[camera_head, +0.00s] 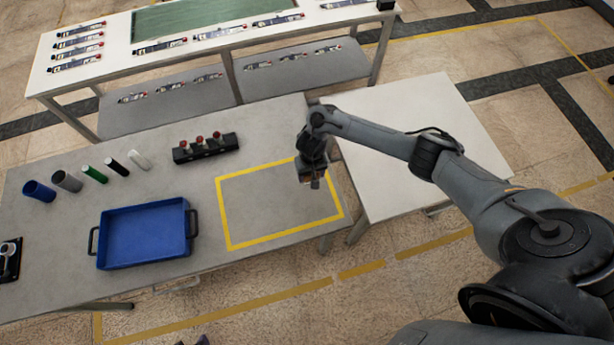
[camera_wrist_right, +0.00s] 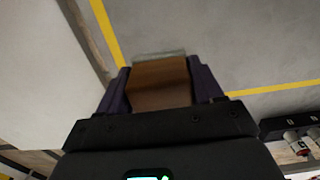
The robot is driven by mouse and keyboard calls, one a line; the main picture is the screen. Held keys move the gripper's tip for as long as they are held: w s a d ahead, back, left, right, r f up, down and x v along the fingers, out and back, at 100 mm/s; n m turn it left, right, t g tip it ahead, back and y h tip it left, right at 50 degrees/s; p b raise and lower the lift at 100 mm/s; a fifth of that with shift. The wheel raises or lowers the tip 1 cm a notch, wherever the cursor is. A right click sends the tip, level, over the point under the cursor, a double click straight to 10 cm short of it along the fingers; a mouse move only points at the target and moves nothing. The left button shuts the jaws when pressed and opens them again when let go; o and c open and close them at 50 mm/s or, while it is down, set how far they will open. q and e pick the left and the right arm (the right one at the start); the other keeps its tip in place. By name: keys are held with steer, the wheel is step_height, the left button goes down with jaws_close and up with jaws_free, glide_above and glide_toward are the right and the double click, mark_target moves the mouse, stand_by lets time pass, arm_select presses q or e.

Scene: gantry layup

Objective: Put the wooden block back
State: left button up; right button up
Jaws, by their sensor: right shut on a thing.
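The wooden block (camera_wrist_right: 160,84) is brown and sits between the two dark fingers of my right gripper in the right wrist view, with a paler strip at its far end. My right gripper (camera_head: 312,180) is shut on it. In the head view the gripper points down over the right part of the yellow-outlined rectangle (camera_head: 262,206) on the grey table. The block is mostly hidden there by the gripper. Its height above the table is hard to tell. My left gripper is not in view.
A blue tray (camera_head: 146,265) stands left of the rectangle. A black holder with red-topped parts (camera_head: 206,147) lies behind it. Several cylinders (camera_head: 95,174) stand at the back left. A white table (camera_head: 400,105) adjoins on the right. The rectangle's left part is clear.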

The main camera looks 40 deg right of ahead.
mark_target(307, 178)
steer(key=shift+w+a+f, duration=0.15)
steer(key=shift+w+f, duration=0.35)
steer(key=shift+w, duration=0.3)
step_height(307, 178, down, 3)
steer(key=shift+r+b, duration=0.1)
steer(key=shift+b, duration=0.6)
steer(key=shift+f, duration=0.55)
steer(key=shift+f, duration=0.1)
steer(key=o, duration=1.1)
